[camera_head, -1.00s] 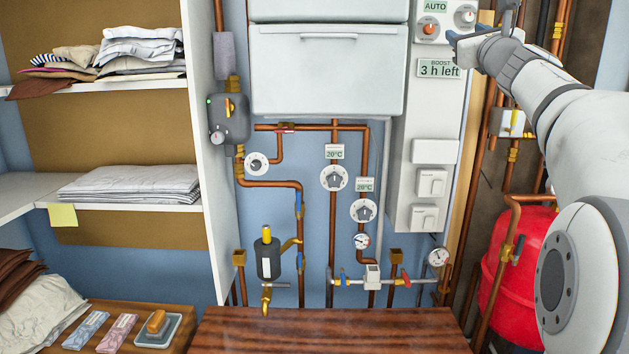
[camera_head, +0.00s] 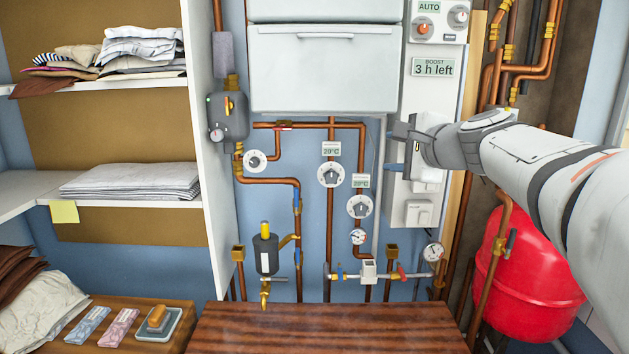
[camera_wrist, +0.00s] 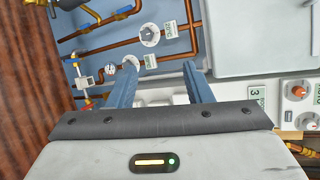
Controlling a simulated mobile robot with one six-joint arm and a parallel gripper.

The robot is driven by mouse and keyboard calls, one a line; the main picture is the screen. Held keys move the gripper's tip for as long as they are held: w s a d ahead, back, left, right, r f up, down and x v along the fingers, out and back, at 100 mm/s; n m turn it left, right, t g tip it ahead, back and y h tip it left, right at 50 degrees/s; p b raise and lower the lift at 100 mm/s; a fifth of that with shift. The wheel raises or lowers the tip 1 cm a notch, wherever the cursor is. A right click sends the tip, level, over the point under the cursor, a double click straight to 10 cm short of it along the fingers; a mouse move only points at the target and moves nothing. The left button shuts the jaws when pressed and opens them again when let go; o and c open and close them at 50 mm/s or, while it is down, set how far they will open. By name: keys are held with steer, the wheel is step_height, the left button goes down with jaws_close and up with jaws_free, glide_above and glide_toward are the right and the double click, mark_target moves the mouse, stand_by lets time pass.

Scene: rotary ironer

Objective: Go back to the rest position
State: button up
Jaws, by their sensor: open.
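My gripper (camera_head: 391,150) is in front of the white control panel (camera_head: 445,100), at the height of its lower switches, with its fingers pointing left. In the wrist view my gripper (camera_wrist: 158,76) shows two blue fingers standing apart with nothing between them. Beyond the fingers are the copper pipes (camera_wrist: 150,52) and two dials, one of them the upper dial (camera_wrist: 149,35). The gripper hides part of the panel's switches in the head view. I cannot tell from these views whether it touches the panel.
A wooden worktop (camera_head: 330,328) lies below the pipes. A red tank (camera_head: 530,275) stands at the right under my arm. White shelves (camera_head: 120,202) with folded cloths are at the left. A white cabinet (camera_head: 325,75) hangs at the top middle. The space above the worktop is clear.

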steer(key=s+f+n+g+h, duration=0.5)
steer(key=s+f+n+g, duration=0.5)
steer(key=s+f, duration=1.7)
step_height(320, 180, down, 3)
steer(key=n, duration=0.6)
steer(key=shift+r+g, duration=0.2)
steer(key=shift+g, duration=0.1)
